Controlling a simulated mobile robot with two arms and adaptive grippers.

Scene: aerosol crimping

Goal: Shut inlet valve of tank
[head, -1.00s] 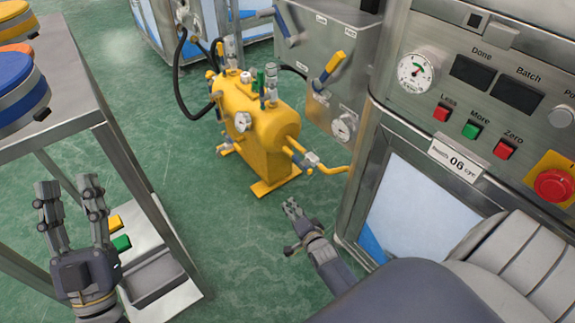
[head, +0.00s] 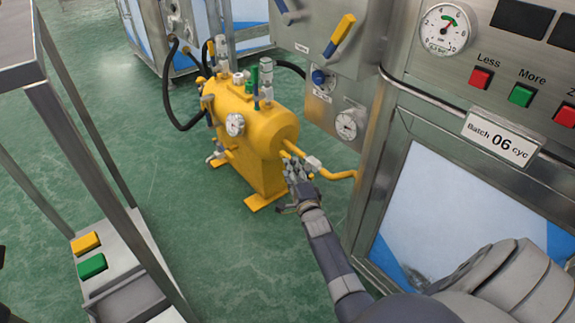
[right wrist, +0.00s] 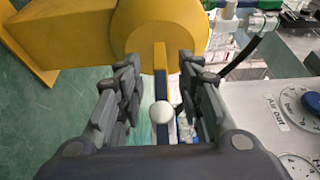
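The yellow tank (head: 262,135) stands on the green floor on yellow feet. A yellow pipe (head: 343,176) leaves its right end. A small silver valve fitting (head: 313,163) sits on that pipe; no label names it as the inlet. My right gripper (head: 296,170) is at the tank's right end beside this fitting. In the right wrist view its fingers (right wrist: 160,62) are open, with a yellow pipe (right wrist: 160,57), a white round part (right wrist: 161,112) and a blue strip seen between them. I cannot tell whether they touch. My left gripper is not in view.
The steel machine panel (head: 453,85) with gauge and buttons stands right of my right arm. A grey box with a yellow-blue lever (head: 341,33) is above the pipe. A metal rack (head: 85,130) is at left. Floor between rack and tank is clear.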

